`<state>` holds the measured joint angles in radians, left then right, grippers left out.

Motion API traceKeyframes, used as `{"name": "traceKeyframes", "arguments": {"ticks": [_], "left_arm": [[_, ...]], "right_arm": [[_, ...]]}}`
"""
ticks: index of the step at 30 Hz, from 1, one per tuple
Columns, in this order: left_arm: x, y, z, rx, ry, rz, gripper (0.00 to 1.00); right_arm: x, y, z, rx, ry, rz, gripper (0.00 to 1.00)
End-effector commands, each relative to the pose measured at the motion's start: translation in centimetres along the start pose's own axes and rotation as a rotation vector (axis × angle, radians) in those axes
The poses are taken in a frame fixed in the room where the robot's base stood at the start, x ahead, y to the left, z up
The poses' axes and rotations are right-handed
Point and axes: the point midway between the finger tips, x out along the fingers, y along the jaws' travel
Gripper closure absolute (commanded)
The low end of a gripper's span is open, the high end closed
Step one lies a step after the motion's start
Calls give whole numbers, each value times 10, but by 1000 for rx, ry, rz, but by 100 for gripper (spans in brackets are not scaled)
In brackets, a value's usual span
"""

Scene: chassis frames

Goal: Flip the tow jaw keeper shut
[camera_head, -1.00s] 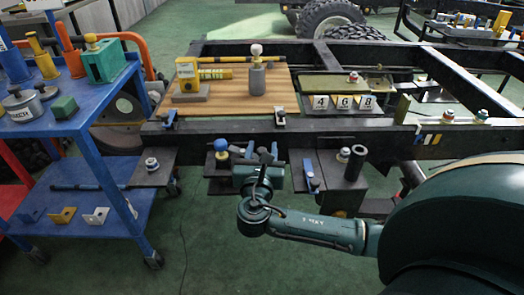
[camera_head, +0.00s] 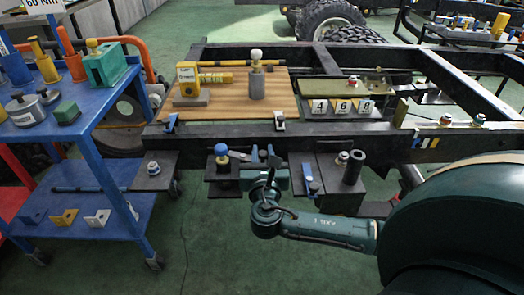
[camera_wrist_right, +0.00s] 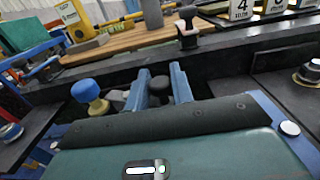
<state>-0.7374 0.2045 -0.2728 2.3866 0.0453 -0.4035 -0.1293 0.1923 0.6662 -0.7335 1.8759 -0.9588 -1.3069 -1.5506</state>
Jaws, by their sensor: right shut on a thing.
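My right gripper (camera_wrist_right: 158,78) reaches to the front of the chassis frame. In the right wrist view its two blue-grey fingers stand around a small dark piece (camera_wrist_right: 160,88), and it is shut on this piece. The piece is mostly hidden by the fingers and the gripper body, so I cannot tell for sure that it is the tow jaw keeper. A blue ball knob (camera_head: 221,149) on a yellow stem stands left of the fingers, also in the right wrist view (camera_wrist_right: 86,90). My left gripper is out of view.
A dark bracket (camera_head: 327,178) with a blue lever (camera_head: 309,180) and a black tube (camera_head: 353,167) stands right of the gripper. A wooden board (camera_head: 215,104) lies on the frame behind. A blue cart (camera_head: 90,150) stands at left. Open floor lies in front.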

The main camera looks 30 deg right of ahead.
Motion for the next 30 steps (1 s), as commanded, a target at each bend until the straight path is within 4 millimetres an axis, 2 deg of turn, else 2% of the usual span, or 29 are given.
{"name": "traceKeyframes", "arguments": {"ticks": [1,6,15,30], "left_arm": [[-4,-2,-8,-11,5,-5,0],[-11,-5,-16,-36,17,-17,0],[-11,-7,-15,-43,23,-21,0],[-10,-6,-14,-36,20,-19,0]], "right_arm": [[2,-3,4,-5,1,31,100],[8,-5,2,-7,1,150,100],[18,-6,-1,-3,0,325,100],[23,-5,0,0,-1,406,100]]}}
